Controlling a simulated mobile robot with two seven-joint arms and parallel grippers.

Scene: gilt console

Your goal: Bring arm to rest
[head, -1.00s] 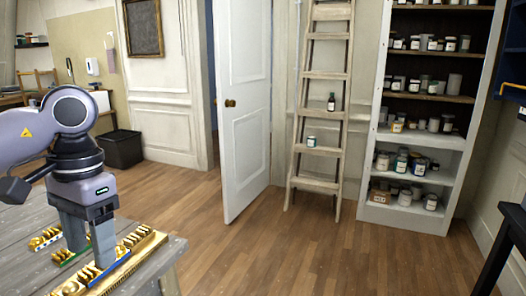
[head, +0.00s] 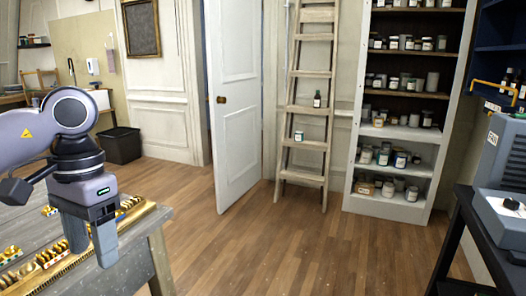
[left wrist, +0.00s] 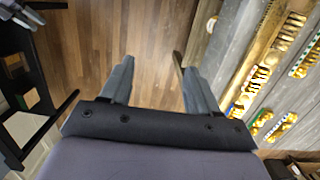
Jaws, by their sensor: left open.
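My left gripper (head: 90,252) points down at the left of the head view, near the right edge of the wooden table. Its two grey fingers are apart with nothing between them. In the left wrist view the open fingers (left wrist: 157,85) have bare wood floor between them, and the table is to their right. My right gripper is in neither view.
The grey table (head: 140,258) carries gilt ornament pieces (head: 48,252). A black table (head: 462,215) with a grey machine (head: 497,155) stands at right. A ladder (head: 308,110), jar shelves (head: 405,135) and an open white door (head: 235,120) stand behind. The middle floor is clear.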

